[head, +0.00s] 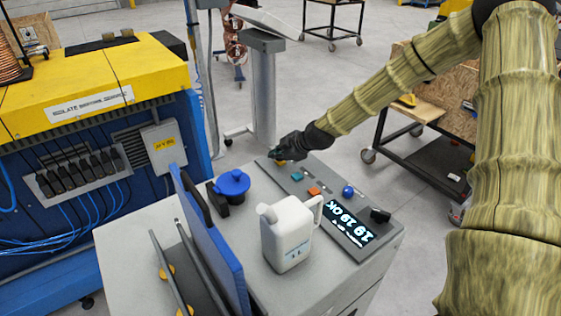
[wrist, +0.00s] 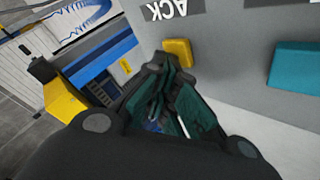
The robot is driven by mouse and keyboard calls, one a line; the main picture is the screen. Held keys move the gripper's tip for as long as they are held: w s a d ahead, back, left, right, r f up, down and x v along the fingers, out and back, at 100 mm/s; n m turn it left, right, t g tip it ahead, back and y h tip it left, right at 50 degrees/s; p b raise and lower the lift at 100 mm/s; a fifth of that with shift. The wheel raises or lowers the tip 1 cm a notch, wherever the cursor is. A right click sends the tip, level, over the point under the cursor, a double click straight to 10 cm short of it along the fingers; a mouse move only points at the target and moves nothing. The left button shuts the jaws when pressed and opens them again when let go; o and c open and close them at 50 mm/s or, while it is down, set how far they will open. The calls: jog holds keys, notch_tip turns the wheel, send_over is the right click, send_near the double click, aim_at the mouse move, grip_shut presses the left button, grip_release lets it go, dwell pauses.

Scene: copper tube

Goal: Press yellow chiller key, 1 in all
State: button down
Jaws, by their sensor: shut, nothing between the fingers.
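The yellow key (wrist: 178,52) is a small raised block on the grey panel, below dark lettering ending in "ACK" in the wrist view. In the head view it is mostly hidden by my gripper (head: 278,155) at the panel's far left corner. My gripper, also in the wrist view (wrist: 165,66), is shut and empty. Its fingertips are right beside the lower edge of the yellow key. I cannot tell whether they touch it. A teal key (wrist: 303,67) is to the right of the yellow one; it also shows in the head view (head: 297,176).
The panel also bears an orange key (head: 314,190), a blue knob (head: 347,191) and a lit display (head: 345,222). A white jug (head: 287,240) and a blue round cap (head: 232,183) stand left of the keys. A yellow and blue machine (head: 110,75) is at left.

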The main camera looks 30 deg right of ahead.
aim_at(278, 162)
jog(key=shift+r, duration=0.1)
jog(key=shift+r+p, duration=0.45)
jog(key=shift+r, duration=0.25)
jog(key=shift+r+p, duration=1.5)
jog(key=shift+r, duration=1)
